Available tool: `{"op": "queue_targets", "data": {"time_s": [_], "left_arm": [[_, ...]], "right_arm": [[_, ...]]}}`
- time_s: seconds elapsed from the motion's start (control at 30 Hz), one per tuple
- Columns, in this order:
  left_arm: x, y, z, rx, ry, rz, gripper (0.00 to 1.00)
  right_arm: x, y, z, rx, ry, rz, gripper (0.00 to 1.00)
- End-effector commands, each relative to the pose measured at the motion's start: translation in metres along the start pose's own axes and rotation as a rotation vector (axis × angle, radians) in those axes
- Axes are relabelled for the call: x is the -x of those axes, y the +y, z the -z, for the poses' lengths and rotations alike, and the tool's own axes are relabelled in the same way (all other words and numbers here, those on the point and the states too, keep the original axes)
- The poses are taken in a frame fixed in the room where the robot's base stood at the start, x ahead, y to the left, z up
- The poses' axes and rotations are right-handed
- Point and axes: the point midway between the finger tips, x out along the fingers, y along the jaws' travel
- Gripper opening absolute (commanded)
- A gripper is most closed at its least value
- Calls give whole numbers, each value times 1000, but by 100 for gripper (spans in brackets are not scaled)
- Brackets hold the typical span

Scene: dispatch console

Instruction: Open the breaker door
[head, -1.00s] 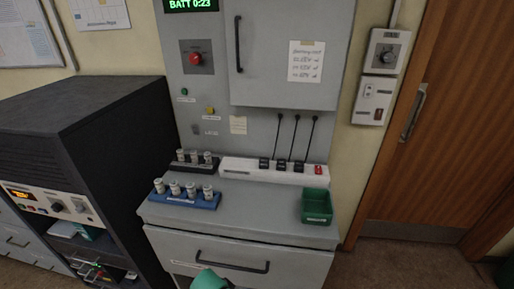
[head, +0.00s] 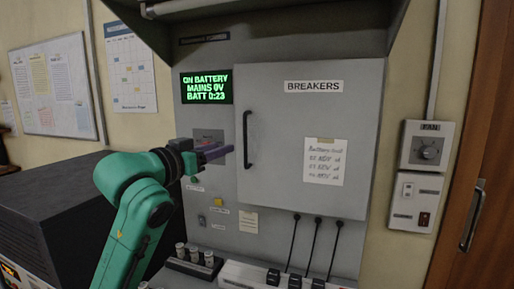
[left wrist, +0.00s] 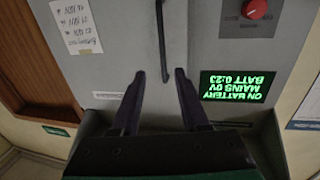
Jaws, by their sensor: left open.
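The breaker door (head: 300,190) is a grey panel labelled BREAKERS, closed flat on the cabinet. Its black vertical handle (head: 247,138) is near the door's left edge. My left gripper (head: 222,149) is open and empty, just left of the handle in the head view. In the left wrist view, which is upside down, the handle (left wrist: 163,40) shows in line with the gap between the open fingers of the left gripper (left wrist: 160,73). I cannot tell how far the fingertips are from the bar. My right gripper is not in view.
A green-lit display (head: 206,87) sits left of the door. The red knob (left wrist: 255,9) shows in the left wrist view; my arm hides it in the head view. Black cables (head: 314,245) hang below the door. A wooden door (head: 470,190) stands at right.

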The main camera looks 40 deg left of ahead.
Motion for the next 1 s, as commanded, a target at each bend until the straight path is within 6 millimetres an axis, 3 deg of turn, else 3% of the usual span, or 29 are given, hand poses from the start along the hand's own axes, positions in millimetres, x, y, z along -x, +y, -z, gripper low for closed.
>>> {"op": "queue_targets", "data": {"time_s": [0.17,0.33,0.6,0.93,0.97,1.0], "left_arm": [[-30,0,4,1,-9,1,45],[-77,-1,6,4,-9,2,45],[-135,-2,2,4,-7,3,45],[-144,0,-4,-1,-6,1,45],[-144,-1,-4,-1,-6,1,37],[-144,-1,-4,-1,-6,2,22]], "right_arm": [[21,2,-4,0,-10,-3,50],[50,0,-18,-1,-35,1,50],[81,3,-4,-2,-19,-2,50],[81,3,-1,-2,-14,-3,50],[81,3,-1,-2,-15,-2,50],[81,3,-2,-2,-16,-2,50]]}}
